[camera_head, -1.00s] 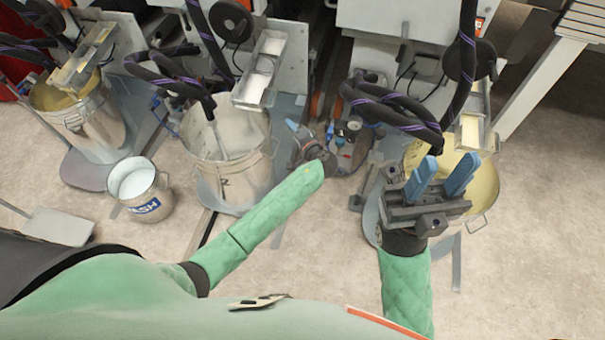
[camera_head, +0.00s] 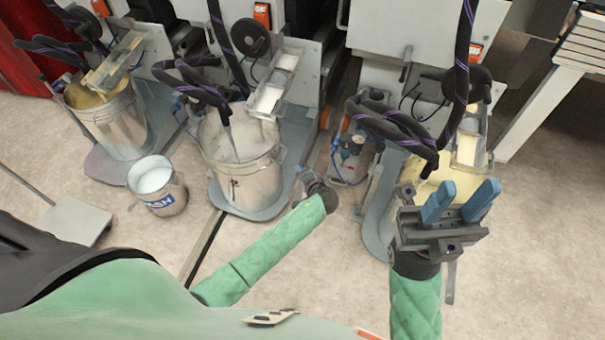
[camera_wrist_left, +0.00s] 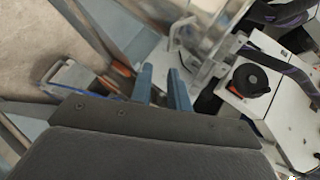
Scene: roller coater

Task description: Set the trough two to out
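Three coater stations each carry a tilted metal trough: the left trough (camera_head: 113,62), the middle trough (camera_head: 272,88) and the right trough (camera_head: 468,148). The pictures show no numbers, so I cannot tell which is trough two. My left gripper (camera_head: 303,174) is low and right of the middle bucket, touching nothing visible. Its blue fingers stand apart and empty in the left wrist view (camera_wrist_left: 160,78). A black round knob (camera_wrist_left: 250,80) on a white panel is right of them. My right gripper (camera_head: 463,190) is open and empty in front of the right bucket.
Under the troughs stand a left bucket (camera_head: 115,125), a middle bucket (camera_head: 250,182) and a right bucket (camera_head: 445,177). A small labelled pail (camera_head: 157,186) is on the floor. Black hoses (camera_head: 395,125) hang before the machines. Floor is open at the front right.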

